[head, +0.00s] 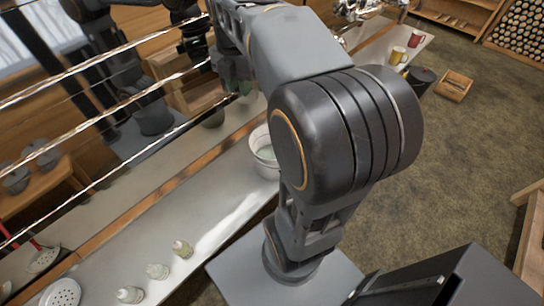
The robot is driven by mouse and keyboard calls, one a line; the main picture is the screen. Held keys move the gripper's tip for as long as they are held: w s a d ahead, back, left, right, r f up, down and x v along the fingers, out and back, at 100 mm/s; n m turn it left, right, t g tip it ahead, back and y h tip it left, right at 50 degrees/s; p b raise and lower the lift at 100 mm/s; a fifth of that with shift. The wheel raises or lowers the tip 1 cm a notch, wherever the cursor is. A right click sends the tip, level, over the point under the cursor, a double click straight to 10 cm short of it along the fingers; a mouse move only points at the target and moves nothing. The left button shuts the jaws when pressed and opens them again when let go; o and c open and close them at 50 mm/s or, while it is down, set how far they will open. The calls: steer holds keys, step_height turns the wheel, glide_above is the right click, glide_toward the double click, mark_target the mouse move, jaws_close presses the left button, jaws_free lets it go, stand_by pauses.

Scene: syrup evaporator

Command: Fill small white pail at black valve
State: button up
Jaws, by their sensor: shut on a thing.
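A small white pail (262,157) stands on the pale ledge beside the evaporator, partly hidden behind my arm. Its open top faces up, and a pale greenish patch shows inside; I cannot tell whether it is liquid. My gripper (236,84) is at the upper middle, above and left of the pail, close to the shiny evaporator wall. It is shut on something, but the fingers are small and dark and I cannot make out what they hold. The black valve cannot be told apart from the dark parts around my gripper.
The evaporator's mirror-like wall (110,165) reflects my arm.

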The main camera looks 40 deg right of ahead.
steer(key=shift+w+a+m, duration=0.15)
steer(key=shift+w+m, duration=0.2)
steer(key=shift+m, duration=0.15)
steer(key=shift+r, duration=0.1)
steer(key=shift+w+a+m+p, duration=0.25)
steer(key=shift+w+m+p, duration=0.65)
steer(key=shift+m, duration=0.6)
steer(key=shift+w, duration=0.15)
steer(key=o, duration=1)
steer(key=shift+o, duration=0.2)
step_height(320, 180, up, 9)
steer(key=p, duration=0.4)
